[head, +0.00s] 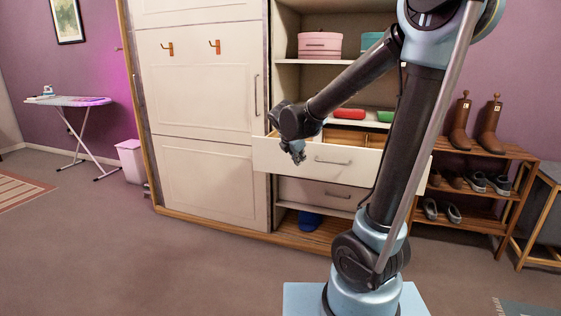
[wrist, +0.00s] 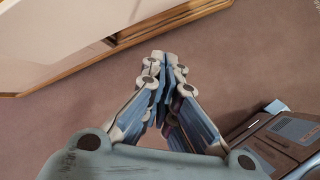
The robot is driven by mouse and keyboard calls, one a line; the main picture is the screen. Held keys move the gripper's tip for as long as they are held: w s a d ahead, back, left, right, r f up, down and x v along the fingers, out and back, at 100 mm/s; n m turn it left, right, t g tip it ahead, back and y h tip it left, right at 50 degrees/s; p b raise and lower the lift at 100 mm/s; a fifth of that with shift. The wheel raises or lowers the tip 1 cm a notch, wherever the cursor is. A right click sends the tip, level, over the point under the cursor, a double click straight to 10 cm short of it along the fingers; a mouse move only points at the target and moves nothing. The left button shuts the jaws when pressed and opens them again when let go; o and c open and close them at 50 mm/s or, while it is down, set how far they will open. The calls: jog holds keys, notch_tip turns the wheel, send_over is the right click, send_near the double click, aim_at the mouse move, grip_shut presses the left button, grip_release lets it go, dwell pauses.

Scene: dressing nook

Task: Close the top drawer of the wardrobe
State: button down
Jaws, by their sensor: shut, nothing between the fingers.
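The wardrobe (head: 205,100) is cream with a wooden frame, and its right part is open shelving. Its top drawer (head: 372,164) has a white front with a metal handle and is pulled out; wooden dividers show inside it. A lower drawer (head: 312,193) with a grey front sits under it and looks pushed in. My gripper (head: 299,157) is in front of the top drawer's left part, pointing down, with no clear contact visible. In the wrist view my gripper (wrist: 162,65) has its fingertips together and empty, above the floor. My arm hides part of the drawer's right side.
A shoe rack (head: 475,185) with boots and shoes stands right of the wardrobe. An ironing board (head: 70,101) and a pale bin (head: 131,158) are at the left. The floor (head: 150,260) in front of the wardrobe is clear.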

jog(key=w+a+n+t, duration=0.2)
jog(key=w+a+n, duration=0.45)
jog(key=a, duration=0.35)
send_near(283, 163)
notch_tip(283, 163, down, 3)
jog(key=w+d, duration=0.1)
jog(key=w, duration=0.1)
jog(key=shift+w+d+f+n, duration=0.2)
jog(key=shift+w+n, duration=0.15)
jog(key=shift+w, duration=0.25)
jog(key=shift+w, duration=0.15)
